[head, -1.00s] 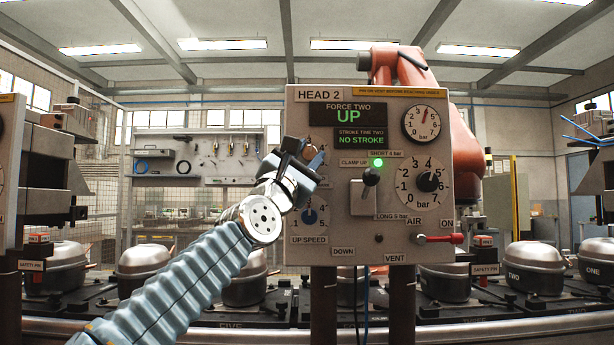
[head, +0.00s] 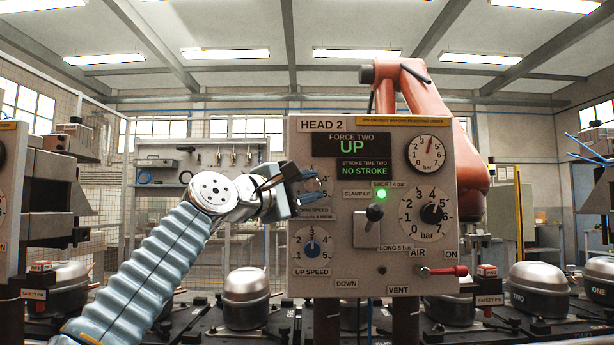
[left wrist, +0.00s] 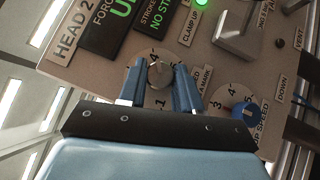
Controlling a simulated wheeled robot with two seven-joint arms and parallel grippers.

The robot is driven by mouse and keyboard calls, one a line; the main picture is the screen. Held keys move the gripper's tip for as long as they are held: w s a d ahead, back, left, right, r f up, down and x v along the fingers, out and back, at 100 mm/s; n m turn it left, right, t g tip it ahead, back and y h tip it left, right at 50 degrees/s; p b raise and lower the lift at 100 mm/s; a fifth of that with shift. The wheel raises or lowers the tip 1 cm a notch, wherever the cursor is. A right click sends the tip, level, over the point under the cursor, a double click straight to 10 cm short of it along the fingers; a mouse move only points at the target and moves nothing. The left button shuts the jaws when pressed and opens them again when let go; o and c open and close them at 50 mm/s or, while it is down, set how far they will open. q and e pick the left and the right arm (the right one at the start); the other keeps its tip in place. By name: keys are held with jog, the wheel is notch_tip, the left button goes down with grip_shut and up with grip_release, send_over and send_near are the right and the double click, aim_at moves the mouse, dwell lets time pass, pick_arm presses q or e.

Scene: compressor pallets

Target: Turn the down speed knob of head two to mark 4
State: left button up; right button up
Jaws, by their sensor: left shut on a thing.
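The head two panel (head: 385,275) faces me, with its down speed dial on the left side, above the up speed dial. My left gripper (head: 318,187) reaches in from the left and covers much of the down speed dial in the head view. In the left wrist view the round grey down speed knob (left wrist: 160,74) sits between the two blue fingers (left wrist: 160,88), which are shut on it. Some numerals show around it, but I cannot tell which mark the knob points to. My right gripper is not in view.
The blue up speed knob (head: 312,247) is just below, also in the left wrist view (left wrist: 244,113). A black-knobbed lever (head: 374,213), air knob (head: 434,214) and red-handled valve (head: 445,270) are to the right. Silver compressors (head: 246,297) stand behind and below.

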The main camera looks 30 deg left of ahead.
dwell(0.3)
pick_arm(q)
jog(key=o, duration=1)
jog(key=shift+o, duration=0.2)
jog(key=shift+s, duration=0.2)
jog(key=b+v, duration=0.4)
jog(key=v, duration=0.9)
jog(key=shift+s, duration=0.2)
